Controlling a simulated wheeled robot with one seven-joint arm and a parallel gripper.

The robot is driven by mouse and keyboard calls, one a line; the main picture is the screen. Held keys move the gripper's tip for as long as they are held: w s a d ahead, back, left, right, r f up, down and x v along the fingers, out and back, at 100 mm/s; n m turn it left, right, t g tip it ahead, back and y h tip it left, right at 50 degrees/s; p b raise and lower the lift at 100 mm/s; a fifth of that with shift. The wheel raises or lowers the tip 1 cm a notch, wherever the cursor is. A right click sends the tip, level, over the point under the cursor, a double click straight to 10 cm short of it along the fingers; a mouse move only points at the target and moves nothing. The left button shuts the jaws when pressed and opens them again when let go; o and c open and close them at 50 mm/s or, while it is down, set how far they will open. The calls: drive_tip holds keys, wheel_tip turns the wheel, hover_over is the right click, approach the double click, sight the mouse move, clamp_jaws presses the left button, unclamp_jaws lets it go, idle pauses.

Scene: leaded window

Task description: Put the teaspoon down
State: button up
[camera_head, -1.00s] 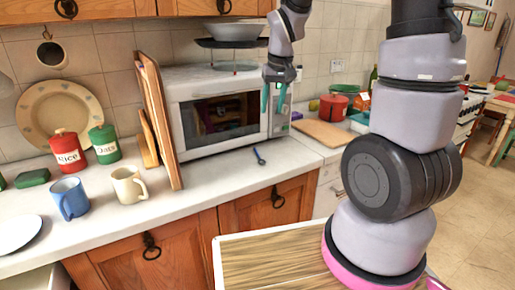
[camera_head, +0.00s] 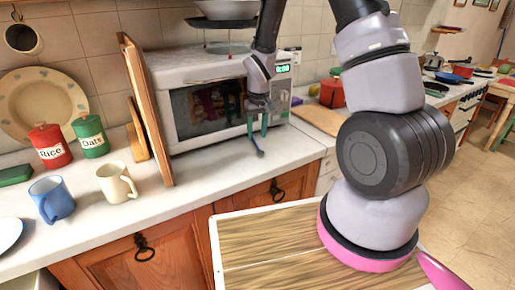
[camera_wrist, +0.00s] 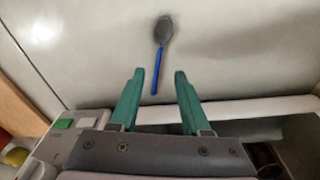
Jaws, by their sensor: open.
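The teaspoon (camera_head: 258,148) has a blue handle and a grey bowl. It lies on the pale worktop in front of the microwave. The wrist view shows the whole teaspoon (camera_wrist: 158,52), its bowl pointing away from my gripper. My gripper (camera_head: 257,124) is low over the worktop, its green fingers pointing down close to the teaspoon. In the wrist view, my gripper (camera_wrist: 157,76) is open, with the handle end between the fingertips and apart from both. Whether the fingertips touch the worktop I cannot tell.
The white microwave (camera_head: 205,110) stands just behind my gripper. A wooden board (camera_head: 318,118) and a red pot (camera_head: 332,92) are to its right. A white mug (camera_head: 117,183) and a blue mug (camera_head: 51,199) stand at left. The worktop (camera_head: 205,185) in front is clear.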

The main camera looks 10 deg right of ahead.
sight(257, 145)
drive_tip(key=shift+w+d+f, duration=0.1)
drive_tip(key=shift+f, duration=0.9)
drive_tip(key=shift+w+d+f, duration=0.1)
drive_tip(key=shift+f, duration=0.85)
clamp_jaws()
drive_tip(key=shift+r, duration=0.1)
